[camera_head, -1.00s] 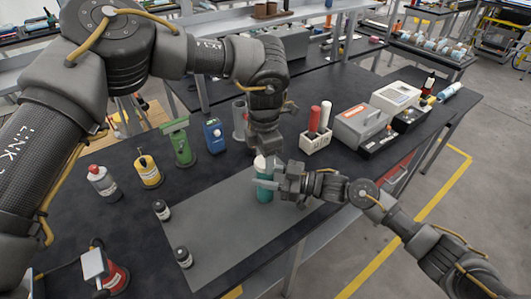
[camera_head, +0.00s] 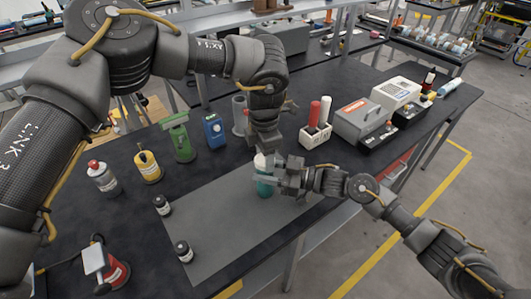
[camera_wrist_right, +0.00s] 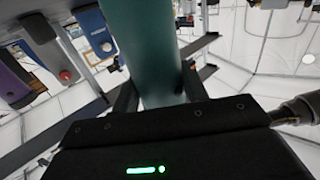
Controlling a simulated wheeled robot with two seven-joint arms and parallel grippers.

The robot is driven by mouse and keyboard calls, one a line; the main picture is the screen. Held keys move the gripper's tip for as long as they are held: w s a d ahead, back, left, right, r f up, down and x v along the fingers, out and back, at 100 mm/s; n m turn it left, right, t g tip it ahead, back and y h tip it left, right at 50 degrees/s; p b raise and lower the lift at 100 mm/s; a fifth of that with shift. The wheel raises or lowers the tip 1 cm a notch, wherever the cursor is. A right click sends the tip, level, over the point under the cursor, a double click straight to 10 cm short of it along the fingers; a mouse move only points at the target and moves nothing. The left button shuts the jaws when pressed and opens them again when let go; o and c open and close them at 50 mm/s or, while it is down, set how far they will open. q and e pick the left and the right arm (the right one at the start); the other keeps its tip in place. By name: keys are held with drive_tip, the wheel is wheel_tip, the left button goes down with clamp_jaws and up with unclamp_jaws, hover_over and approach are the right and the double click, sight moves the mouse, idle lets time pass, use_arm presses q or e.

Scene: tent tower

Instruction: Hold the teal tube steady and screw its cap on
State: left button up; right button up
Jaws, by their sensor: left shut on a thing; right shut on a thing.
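The teal tube (camera_head: 265,189) stands upright at the right part of the grey mat (camera_head: 225,215). My right gripper (camera_head: 280,181) is shut on its side, and the tube also fills the middle of the right wrist view (camera_wrist_right: 150,50). The white cap (camera_head: 262,161) is at the tube's top. My left gripper (camera_head: 264,150) comes down from above and is shut on the cap. Its fingers hide part of the cap, so I cannot tell how it sits on the tube.
Two small dark jars (camera_head: 162,205) (camera_head: 183,251) stand at the mat's left. Behind are a green stand (camera_head: 180,140), a blue device (camera_head: 213,131), and a white block with red and white handles (camera_head: 315,135). The mat's middle is clear.

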use_arm(q)
drive_tip(key=shift+f, duration=0.3)
drive_tip(key=m, duration=1)
drive_tip(key=shift+w+m, duration=0.1)
drive_tip(key=shift+m, duration=0.3)
drive_tip(key=m, duration=1.2)
drive_tip(key=shift+d, duration=0.1)
drive_tip(key=o, duration=0.9)
